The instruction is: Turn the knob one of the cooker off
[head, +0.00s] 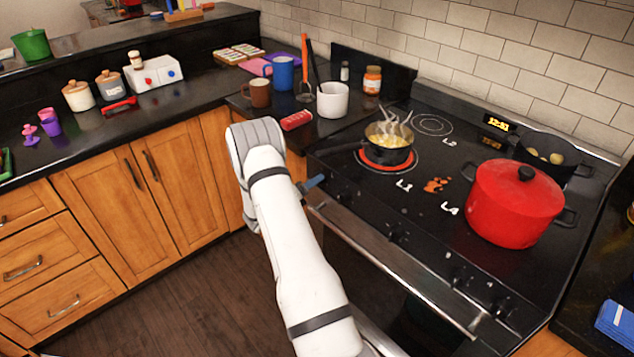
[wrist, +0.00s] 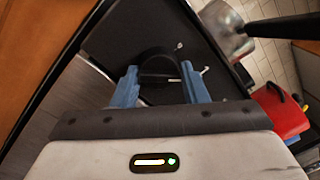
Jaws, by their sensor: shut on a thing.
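The cooker (head: 330,166) has a dark glass top and a row of dark knobs along its front edge. My gripper (head: 313,182) is at the left end of that row, its blue fingertips partly hidden by my wrist. In the wrist view, my gripper (wrist: 161,84) has one blue finger on each side of a dark round knob (wrist: 158,62) and is shut on it. A thin white mark shows on the knob's bar. The burner marked L1 (head: 371,165) glows red under a dark pan (head: 388,157) of steaming yellow food.
A red pot (head: 512,203) stands on the right of the cooker, with a dark pan (head: 548,155) behind it. Other knobs (head: 397,232) run along the front above the oven handle (head: 400,268).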

